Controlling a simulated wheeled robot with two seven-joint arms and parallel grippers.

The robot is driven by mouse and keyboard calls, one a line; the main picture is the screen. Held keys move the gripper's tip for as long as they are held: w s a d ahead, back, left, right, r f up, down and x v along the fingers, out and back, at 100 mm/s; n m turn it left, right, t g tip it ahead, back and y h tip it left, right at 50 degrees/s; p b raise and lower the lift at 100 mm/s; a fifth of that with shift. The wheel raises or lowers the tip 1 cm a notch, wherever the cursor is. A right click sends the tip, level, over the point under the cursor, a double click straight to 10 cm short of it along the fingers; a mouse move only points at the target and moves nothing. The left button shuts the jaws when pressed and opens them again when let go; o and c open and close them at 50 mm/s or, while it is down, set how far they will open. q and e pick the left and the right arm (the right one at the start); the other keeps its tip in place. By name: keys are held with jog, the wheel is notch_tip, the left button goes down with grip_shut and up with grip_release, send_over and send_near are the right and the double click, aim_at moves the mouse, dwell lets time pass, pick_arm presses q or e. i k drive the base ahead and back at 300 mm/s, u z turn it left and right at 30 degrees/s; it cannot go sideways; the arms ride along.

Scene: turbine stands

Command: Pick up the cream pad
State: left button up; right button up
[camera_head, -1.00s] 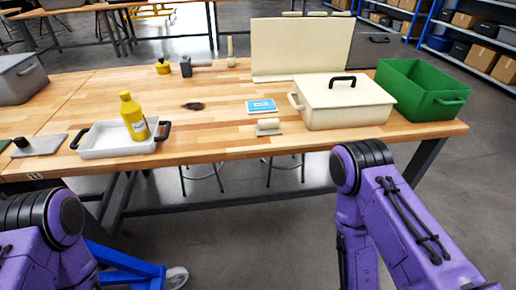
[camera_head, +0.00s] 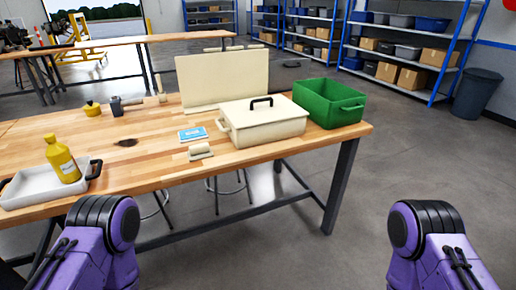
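A small cream pad (camera_head: 200,152) lies near the front edge of the wooden table (camera_head: 150,178). A blue and white packet (camera_head: 193,134) lies just behind it, and a cream lidded box (camera_head: 265,123) stands to its right. Both of my purple arms show at the bottom of the picture, in front of the table and apart from the pad. Neither gripper shows.
A green bin (camera_head: 328,103) stands at the table's right end, and a cream upright board (camera_head: 223,80) behind the box. A yellow bottle (camera_head: 62,159) stands in a white tray (camera_head: 42,187) at left.

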aim_at(202, 150)
jog(key=z, duration=0.8)
jog(key=i, duration=0.9)
jog(key=u, duration=1.4)
